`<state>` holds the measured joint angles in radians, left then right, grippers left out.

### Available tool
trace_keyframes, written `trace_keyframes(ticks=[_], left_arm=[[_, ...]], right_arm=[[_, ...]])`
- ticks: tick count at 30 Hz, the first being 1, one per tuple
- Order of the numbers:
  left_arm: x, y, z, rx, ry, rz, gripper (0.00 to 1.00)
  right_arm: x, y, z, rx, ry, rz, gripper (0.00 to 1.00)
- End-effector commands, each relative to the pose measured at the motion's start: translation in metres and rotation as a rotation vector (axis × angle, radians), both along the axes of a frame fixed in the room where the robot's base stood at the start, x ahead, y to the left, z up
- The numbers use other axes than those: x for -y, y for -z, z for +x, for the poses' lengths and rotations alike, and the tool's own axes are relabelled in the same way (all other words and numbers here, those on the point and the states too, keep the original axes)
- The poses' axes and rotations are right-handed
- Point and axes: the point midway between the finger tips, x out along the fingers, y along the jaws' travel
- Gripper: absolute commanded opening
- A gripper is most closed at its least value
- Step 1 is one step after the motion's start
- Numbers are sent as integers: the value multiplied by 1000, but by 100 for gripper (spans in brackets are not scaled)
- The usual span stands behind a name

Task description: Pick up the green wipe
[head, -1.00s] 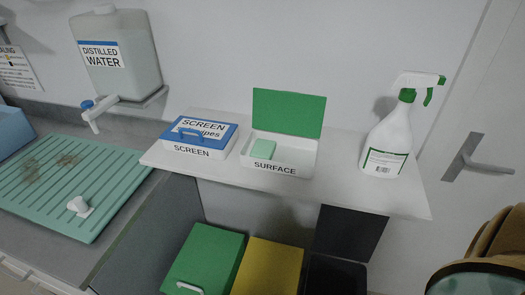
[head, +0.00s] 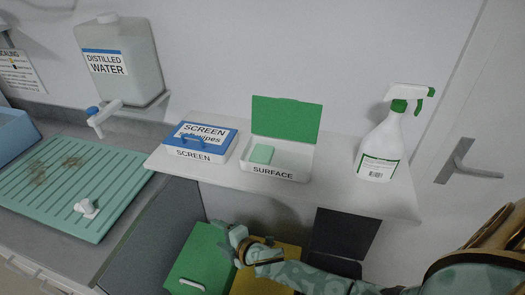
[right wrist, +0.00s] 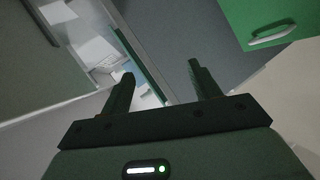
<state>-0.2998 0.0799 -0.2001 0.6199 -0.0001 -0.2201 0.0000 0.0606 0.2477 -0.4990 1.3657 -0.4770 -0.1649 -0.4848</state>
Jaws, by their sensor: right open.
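The green wipe (head: 262,154) is a pale green folded piece lying in the left part of the open white SURFACE box (head: 291,163). The box's green lid (head: 286,119) stands raised at its back. The box sits on the white shelf (head: 340,191). My right gripper (head: 236,247) is below and in front of the shelf, over the green bin lid, apart from the box and the wipe. In the right wrist view its two dark fingers (right wrist: 161,72) are spread with nothing between them. The wipe cannot be made out there. My left gripper is out of view.
The closed blue-lidded SCREEN box (head: 200,141) stands left of the SURFACE box. A spray bottle (head: 380,150) stands toward the shelf's right end. A green bin (head: 200,262) and a yellow bin are below the shelf. A water container (head: 122,65) is at the upper left.

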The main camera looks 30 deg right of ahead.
Motion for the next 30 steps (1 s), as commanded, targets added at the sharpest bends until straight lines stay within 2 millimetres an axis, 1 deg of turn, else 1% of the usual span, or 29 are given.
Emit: trace_keyframes(ticks=[1, 2, 3, 5, 6, 8, 9, 10, 12, 13, 15, 17, 18, 20, 21, 23, 24, 26, 27, 29, 30], left_arm=[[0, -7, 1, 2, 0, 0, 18], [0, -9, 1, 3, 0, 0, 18], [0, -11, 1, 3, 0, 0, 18], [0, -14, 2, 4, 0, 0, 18], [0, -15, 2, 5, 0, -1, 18], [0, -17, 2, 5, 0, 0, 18], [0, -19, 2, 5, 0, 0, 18], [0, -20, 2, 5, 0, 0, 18], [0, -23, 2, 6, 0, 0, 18], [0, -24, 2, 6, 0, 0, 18], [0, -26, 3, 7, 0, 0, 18], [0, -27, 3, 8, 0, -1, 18], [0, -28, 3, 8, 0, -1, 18], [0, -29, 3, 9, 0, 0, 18], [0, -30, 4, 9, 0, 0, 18], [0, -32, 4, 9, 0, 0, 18], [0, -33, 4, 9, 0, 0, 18], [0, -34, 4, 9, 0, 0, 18], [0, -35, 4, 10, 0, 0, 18], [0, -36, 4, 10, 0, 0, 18], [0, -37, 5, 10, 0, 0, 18]], right_arm=[[-14, -46, 16, 109, -61, -46, 62], [-24, -72, 24, 177, -99, -77, 62], [-36, -107, 32, 271, -151, -124, 62], [-59, -157, 41, 433, -254, -210, 62], [-77, -189, 47, 565, -356, -291, 62], [-106, -229, 46, 772, -528, -429, 62], [-123, -251, 42, 904, -638, -523, 62], [-134, -265, 37, 1001, -719, -595, 62], [-153, -289, 22, 1217, -909, -770, 62], [-158, -296, 16, 1304, -991, -846, 62], [-162, -301, 4, 1482, -1186, -1024, 62], [-154, -298, -1, 1601, -1363, -1173, 62], [-143, -294, -1, 1665, -1486, -1271, 62], [-121, -290, 1, 1736, -1680, -1411, 62], [-102, -288, 5, 1763, -1814, -1498, 62], [-68, -289, 13, 1772, -2026, -1616, 62], [-42, -292, 19, -1628, 2012, 1563, 62], [-1, -301, 28, -1424, 2000, 1484, 62], [26, -310, 33, -1301, 2000, 1434, 62], [63, -324, 39, -1142, 2008, 1370, 62], [86, -334, 41, -1052, 2017, 1333, 62]])
